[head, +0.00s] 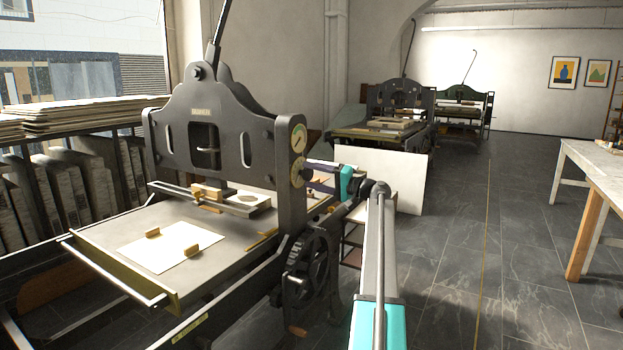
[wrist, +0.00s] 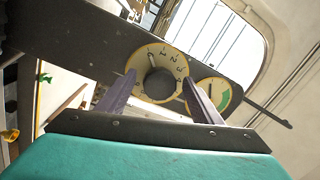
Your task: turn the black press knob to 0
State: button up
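The black press knob (wrist: 159,84) sits at the centre of a round cream dial (wrist: 150,56) with dark numerals on the press's side frame. In the wrist view, 1, 2 and 3 can be made out near the dial's upper right; I cannot tell the knob's setting. My gripper (wrist: 158,77) is open, with one dark finger on each side of the knob and a visible gap to both. In the head view, my gripper (head: 313,182) reaches from the right toward the dial (head: 297,173), and the knob is hard to make out there.
A gauge with a green band (head: 299,138) sits just above the dial; it also shows in the wrist view (wrist: 213,97). A spoked handwheel (head: 307,268) stands below. The press bed (head: 215,228) carries a paper sheet (head: 158,246).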

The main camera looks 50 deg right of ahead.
jog(key=shift+d, duration=0.1)
jog(key=shift+s, duration=0.15)
jog(key=p+v, duration=0.1)
jog(key=v, duration=1.2)
jog(key=shift+s, duration=0.25)
jog(key=shift+r, duration=0.15)
